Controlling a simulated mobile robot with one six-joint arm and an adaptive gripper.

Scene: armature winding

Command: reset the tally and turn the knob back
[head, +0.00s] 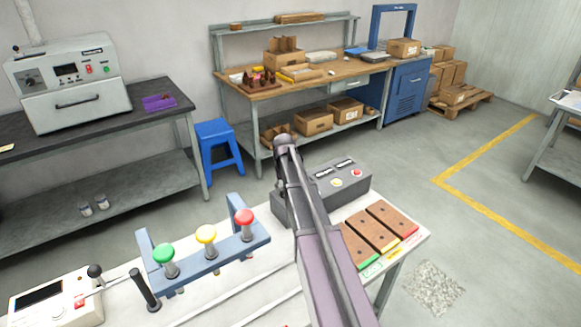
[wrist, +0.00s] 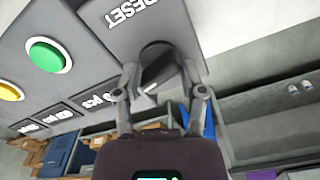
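The dark grey control box (head: 350,193) stands on the near bench and carries a cream button (head: 337,183) and a red button (head: 357,172). In the wrist view its panel shows upside-down RESET lettering (wrist: 133,10), a green button (wrist: 48,54) and part of a yellow button (wrist: 8,91). A dark round knob (wrist: 156,62) with a small white mark lies between the fingers of my gripper (wrist: 159,72). The fingers stand apart around it; I cannot tell whether they touch it. My arm hides part of the box in the head view.
A blue rack (head: 210,258) with green, yellow and red knobs stands left of my arm. A white device (head: 55,300) with a lever is at lower left. Wooden blocks (head: 373,232) lie to the right.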

